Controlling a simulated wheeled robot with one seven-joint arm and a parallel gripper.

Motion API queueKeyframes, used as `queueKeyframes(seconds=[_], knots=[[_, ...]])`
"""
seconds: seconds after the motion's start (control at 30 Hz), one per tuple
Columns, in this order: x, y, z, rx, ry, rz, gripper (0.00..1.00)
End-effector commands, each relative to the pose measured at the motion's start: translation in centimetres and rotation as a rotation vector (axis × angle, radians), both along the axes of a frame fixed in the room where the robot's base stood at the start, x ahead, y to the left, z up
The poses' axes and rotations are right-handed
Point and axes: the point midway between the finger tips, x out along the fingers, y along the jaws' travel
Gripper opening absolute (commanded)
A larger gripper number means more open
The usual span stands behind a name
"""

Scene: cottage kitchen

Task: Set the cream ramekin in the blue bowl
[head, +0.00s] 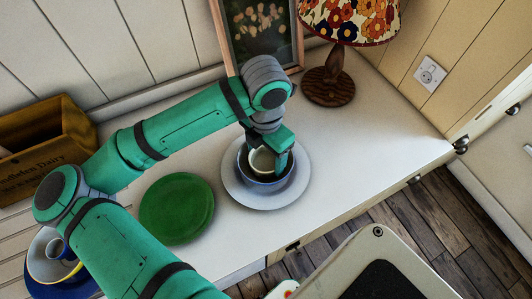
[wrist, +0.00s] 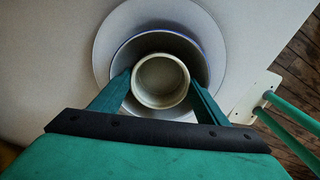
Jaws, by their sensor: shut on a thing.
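The cream ramekin (wrist: 160,103) is between the two fingers of my gripper (wrist: 160,88) in the wrist view. It also shows in the head view (head: 262,161), partly behind my gripper (head: 274,158). My gripper is shut on the ramekin. The blue bowl (head: 264,183) stands on a pale plate on the counter, and its rim surrounds the ramekin in both views. In the wrist view the bowl (wrist: 160,40) shows a blue rim around the ramekin. I cannot tell whether the ramekin touches the bowl's bottom.
The pale plate (head: 236,187) lies under the bowl. A green plate (head: 176,208) is left of it. A lamp (head: 330,85) and a framed picture (head: 259,38) stand behind. A wooden crate (head: 50,145) is at the left. The counter right of the bowl (head: 370,150) is clear.

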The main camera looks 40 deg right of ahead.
Motion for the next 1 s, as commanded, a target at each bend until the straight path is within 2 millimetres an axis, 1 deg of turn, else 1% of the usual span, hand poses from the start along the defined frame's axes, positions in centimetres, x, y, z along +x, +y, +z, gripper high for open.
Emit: queueKeyframes(seconds=[0.17,0.5,0.53,0.57,0.87,0.97,1.0], knots=[[0.0,0.0,0.0,0.000,0.000,0.000,0.41],[0.0,0.0,-0.8,0.000,-0.001,0.001,0.41],[0.0,0.0,-0.8,0.000,-0.001,0.000,0.71],[0.0,0.0,-0.8,0.000,-0.001,0.000,0.76],[0.0,0.0,-0.6,0.000,0.000,0.000,0.76],[0.0,0.0,0.2,-0.002,0.000,0.000,0.76],[0.1,0.0,0.8,0.000,-0.003,0.000,0.76]])
